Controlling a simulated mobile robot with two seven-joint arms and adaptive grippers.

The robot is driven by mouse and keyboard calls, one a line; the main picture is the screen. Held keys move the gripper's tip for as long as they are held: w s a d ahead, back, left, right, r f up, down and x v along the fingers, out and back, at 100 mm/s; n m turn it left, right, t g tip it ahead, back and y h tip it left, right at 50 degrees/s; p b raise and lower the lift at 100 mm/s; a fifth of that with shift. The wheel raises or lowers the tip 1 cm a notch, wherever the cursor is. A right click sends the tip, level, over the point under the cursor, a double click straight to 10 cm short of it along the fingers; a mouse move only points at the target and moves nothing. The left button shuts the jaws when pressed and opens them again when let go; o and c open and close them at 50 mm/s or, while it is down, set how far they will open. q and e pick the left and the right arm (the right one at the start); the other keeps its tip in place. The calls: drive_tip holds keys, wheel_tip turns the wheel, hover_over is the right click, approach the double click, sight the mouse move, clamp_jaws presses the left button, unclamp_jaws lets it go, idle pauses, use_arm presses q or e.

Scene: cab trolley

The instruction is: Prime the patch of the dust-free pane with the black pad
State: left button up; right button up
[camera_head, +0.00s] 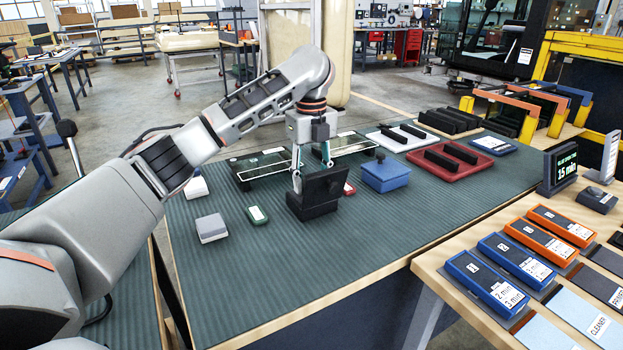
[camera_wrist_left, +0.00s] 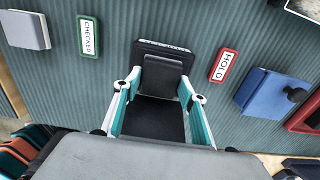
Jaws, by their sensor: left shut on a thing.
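My left gripper (camera_head: 312,168) is shut on a black block-shaped thing (camera_head: 318,195), which I take to be the black pad, at the middle of the green mat. In the left wrist view the teal fingers (camera_wrist_left: 160,84) lie along both sides of the black pad (camera_wrist_left: 158,122). A wider black part with a small label lies at its far end; I cannot tell whether they are one piece. Two glass panes in dark holders lie behind the gripper, one to the left (camera_head: 262,166) and one to the right (camera_head: 352,144). I cannot tell which is dust-free. My right gripper is not in view.
A blue lidded box (camera_head: 386,176) and red tray (camera_head: 428,165) stand right. A grey-white block (camera_head: 211,228) stands left. The front mat (camera_head: 270,290) is clear.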

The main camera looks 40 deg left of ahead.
use_arm(q)
drive_tip(key=shift+r+p, duration=0.7)
drive_tip(key=shift+r, duration=0.6)
wheel_tip(320, 180, up, 2)
drive_tip(key=p, duration=0.2)
drive_tip(key=shift+r+p, duration=0.15)
drive_tip(key=shift+p, duration=0.15)
drive_tip(key=shift+r+p, duration=0.8)
drive_tip(key=shift+r, duration=0.35)
drive_tip(key=shift+p, duration=0.35)
drive_tip(key=shift+f, duration=0.1)
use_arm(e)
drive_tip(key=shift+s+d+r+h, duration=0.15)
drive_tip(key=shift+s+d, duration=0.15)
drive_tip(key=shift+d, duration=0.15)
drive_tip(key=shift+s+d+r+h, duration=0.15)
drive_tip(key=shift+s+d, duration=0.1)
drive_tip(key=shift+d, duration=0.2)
